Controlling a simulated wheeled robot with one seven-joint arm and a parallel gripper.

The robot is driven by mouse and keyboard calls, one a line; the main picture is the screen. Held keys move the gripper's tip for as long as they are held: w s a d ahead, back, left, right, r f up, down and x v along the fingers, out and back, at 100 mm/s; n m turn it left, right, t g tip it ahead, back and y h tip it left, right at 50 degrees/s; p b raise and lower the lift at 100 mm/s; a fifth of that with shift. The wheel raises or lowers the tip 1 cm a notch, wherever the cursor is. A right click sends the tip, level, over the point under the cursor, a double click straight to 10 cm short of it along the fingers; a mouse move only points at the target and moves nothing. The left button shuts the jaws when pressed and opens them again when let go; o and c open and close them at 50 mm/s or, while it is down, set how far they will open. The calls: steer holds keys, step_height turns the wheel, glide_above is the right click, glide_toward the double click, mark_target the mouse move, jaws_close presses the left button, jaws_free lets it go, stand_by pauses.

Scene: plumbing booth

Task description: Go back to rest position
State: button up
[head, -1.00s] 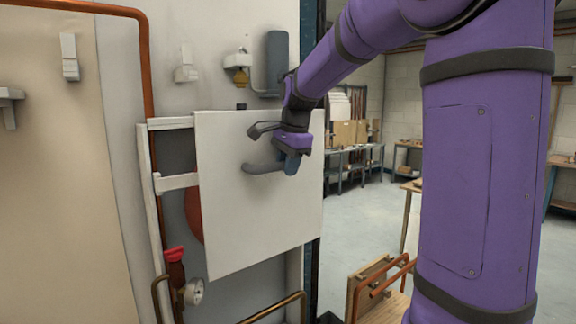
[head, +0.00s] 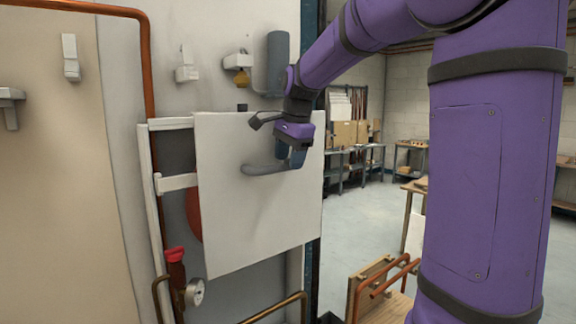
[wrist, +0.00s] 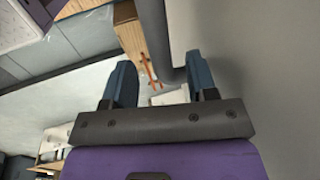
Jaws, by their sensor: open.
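My gripper (head: 292,158) is in front of the white panel door (head: 235,235) in the head view, at the right end of its grey curved handle (head: 262,168). The wrist view shows the gripper (wrist: 161,78) with its two blue-grey fingers spread apart. A grey bar, likely the handle (wrist: 165,50), shows between and beyond the fingers. I cannot tell whether they touch it. The door stands ajar from its white frame (head: 165,124), with a dark gap on its left side.
A red rounded object (head: 194,215) shows partly behind the door. A red-handled valve (head: 175,262) and a gauge (head: 194,292) sit below left. A copper pipe (head: 146,75) runs up the wall. A wooden stand with copper pipes (head: 375,285) is at lower right. Open floor lies beyond.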

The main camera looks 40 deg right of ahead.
steer(key=v, duration=0.8)
steer(key=s+a+f+n, duration=0.4)
steer(key=s+n, duration=0.2)
steer(key=s, duration=0.2)
steer(key=s+a+f+n+t, duration=0.1)
steer(key=s+a+f+n, duration=0.3)
steer(key=s, duration=0.4)
steer(key=s+a+f+n+t, duration=0.1)
steer(key=s+a+f+n, duration=0.4)
steer(key=s+f+n, duration=0.1)
steer(key=shift+s+n, duration=0.8)
steer(key=shift+s, duration=0.35)
